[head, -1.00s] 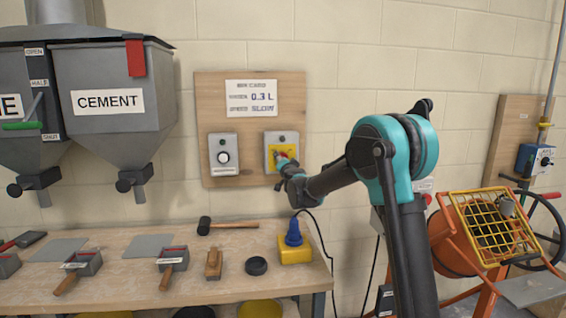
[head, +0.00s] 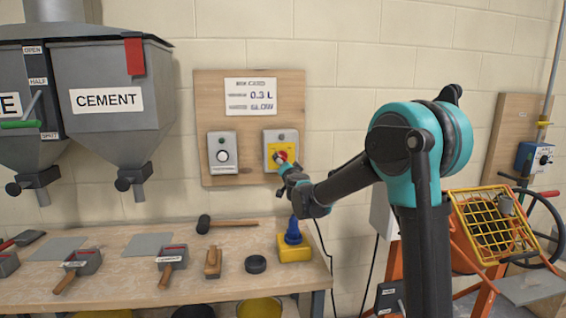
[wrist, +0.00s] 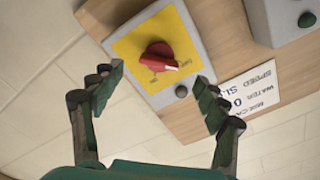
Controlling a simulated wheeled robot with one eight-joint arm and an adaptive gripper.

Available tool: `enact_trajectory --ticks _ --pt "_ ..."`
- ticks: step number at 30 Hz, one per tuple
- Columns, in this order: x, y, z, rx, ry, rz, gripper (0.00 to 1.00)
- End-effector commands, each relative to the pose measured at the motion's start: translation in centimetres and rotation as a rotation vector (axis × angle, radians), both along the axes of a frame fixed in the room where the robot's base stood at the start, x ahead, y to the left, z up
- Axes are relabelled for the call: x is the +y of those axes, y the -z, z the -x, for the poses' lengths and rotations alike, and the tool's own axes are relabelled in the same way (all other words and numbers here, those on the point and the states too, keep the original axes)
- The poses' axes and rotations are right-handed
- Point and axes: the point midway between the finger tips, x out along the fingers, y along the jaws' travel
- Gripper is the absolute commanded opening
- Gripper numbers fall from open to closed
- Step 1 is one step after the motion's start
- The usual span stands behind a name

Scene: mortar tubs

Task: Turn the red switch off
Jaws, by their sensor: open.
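The red switch (wrist: 160,57) is a round rotary knob with a white pointer mark, on a yellow plate (wrist: 128,46) of a grey box (wrist: 180,18). In the wrist view its pointer aims to the lower right, by one of the plate's labels, which is too small to read surely. In the head view the box (head: 268,138) is on the wooden wall board, with the knob partly behind my gripper (head: 283,172). My gripper (wrist: 157,97) is open and empty in the wrist view, its fingers spread either side of the knob's line, apart from it.
An orange mixer (head: 470,245) stands right.

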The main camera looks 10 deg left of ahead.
Motion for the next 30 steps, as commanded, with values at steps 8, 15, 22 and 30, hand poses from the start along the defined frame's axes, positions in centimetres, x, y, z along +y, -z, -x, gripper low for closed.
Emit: enact_trajectory --ticks 8,15,22,30 --pt "-1.2 0.0 4.1 0.001 0.001 0.0 0.74" --pt "-1.4 0.0 4.9 0.0 0.001 0.0 0.74" --pt "-1.5 0.0 4.9 0.0 0.0 0.001 0.74" --pt "-4.2 0.4 9.5 -0.035 -0.145 0.125 0.74"
